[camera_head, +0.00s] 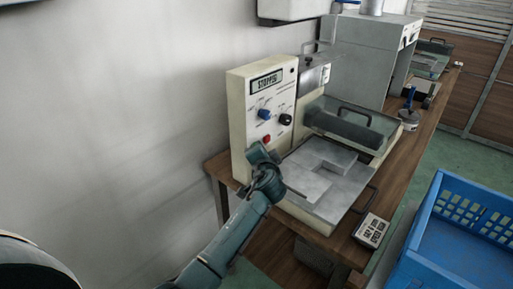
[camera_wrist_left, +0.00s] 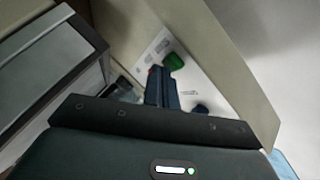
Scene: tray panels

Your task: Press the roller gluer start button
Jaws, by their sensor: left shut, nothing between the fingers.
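The roller gluer (camera_head: 238,115) stands on the wooden bench, its cream control panel facing me. Its display (camera_head: 266,82) appears to read STOPPED. A blue knob (camera_head: 264,114), a black knob (camera_head: 285,119) and a red button (camera_head: 267,139) show on the panel. In the left wrist view a round green button (camera_wrist_left: 174,61) sits on the panel; in the head view it is hidden, apparently behind my gripper. My left gripper (camera_head: 262,152) is shut and empty at the lower panel. Its fingertips (camera_wrist_left: 160,72) are close beside the green button; I cannot tell whether they touch.
A small keypad box (camera_head: 371,231) sits at the bench's front edge. A blue crate (camera_head: 462,225) stands at right. A grey machine (camera_head: 365,62) is behind. The wall at left is bare.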

